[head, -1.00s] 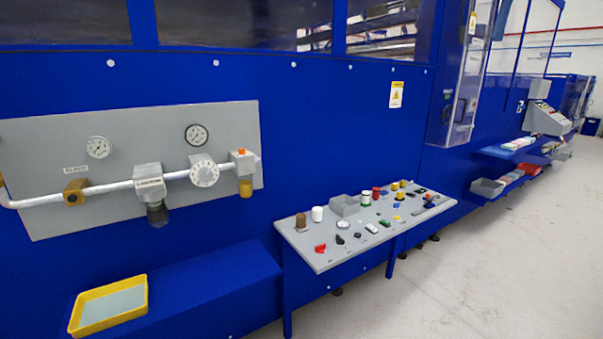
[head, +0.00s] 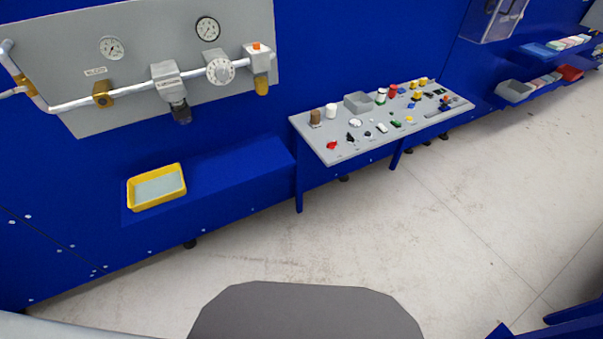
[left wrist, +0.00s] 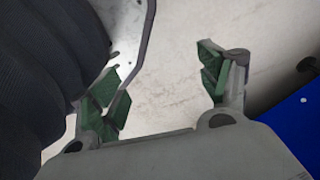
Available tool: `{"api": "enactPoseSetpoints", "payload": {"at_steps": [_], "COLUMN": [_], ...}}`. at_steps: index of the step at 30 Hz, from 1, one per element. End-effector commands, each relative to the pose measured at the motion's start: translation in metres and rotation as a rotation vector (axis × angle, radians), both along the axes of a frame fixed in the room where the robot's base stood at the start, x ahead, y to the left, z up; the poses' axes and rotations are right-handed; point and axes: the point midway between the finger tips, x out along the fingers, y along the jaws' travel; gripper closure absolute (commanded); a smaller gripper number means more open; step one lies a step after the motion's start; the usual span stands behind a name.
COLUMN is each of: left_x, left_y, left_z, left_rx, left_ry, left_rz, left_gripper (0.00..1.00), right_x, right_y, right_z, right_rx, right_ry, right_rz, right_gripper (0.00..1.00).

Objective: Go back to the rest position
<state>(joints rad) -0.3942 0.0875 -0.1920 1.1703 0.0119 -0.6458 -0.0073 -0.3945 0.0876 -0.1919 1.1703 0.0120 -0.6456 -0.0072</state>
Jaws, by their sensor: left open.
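My left gripper (left wrist: 160,90) shows in the left wrist view. Its two green-padded fingers are spread apart with nothing between them, over pale floor. A dark ribbed part of my own body stands at the left of that view, close beside the left finger. Neither gripper shows in the head view, and my right gripper is in no view. My own grey body part shows at the bottom of the head view.
A blue machine wall carries a grey gauge panel (head: 140,35). A yellow tray (head: 133,197) sits on a blue ledge (head: 235,170). A grey table (head: 343,148) holds several small parts. A blue surface (left wrist: 300,125) lies right of my left gripper. The pale floor (head: 430,230) is clear.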

Motion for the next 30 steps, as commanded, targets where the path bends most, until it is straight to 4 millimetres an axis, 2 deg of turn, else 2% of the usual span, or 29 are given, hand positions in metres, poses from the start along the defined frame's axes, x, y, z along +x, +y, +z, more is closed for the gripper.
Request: {"api": "enactPoseSetpoints", "payload": {"at_steps": [1,14,30], "left_x": [-0.005,-0.045,-0.102], "left_y": [0.001,0.014,0.031], "left_z": [0.005,0.014,0.035], "left_rx": [0.002,0.01,0.02], "left_ry": [0.003,0.012,0.023], "left_rz": [0.0,-0.001,-0.003], "left_gripper": [0.23,0.23,0.23], "right_x": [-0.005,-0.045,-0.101], "right_y": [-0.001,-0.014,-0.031], "right_z": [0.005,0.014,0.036], "right_rx": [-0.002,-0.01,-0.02], "right_ry": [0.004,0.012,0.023], "right_rz": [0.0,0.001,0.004], "right_gripper": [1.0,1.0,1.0]}}
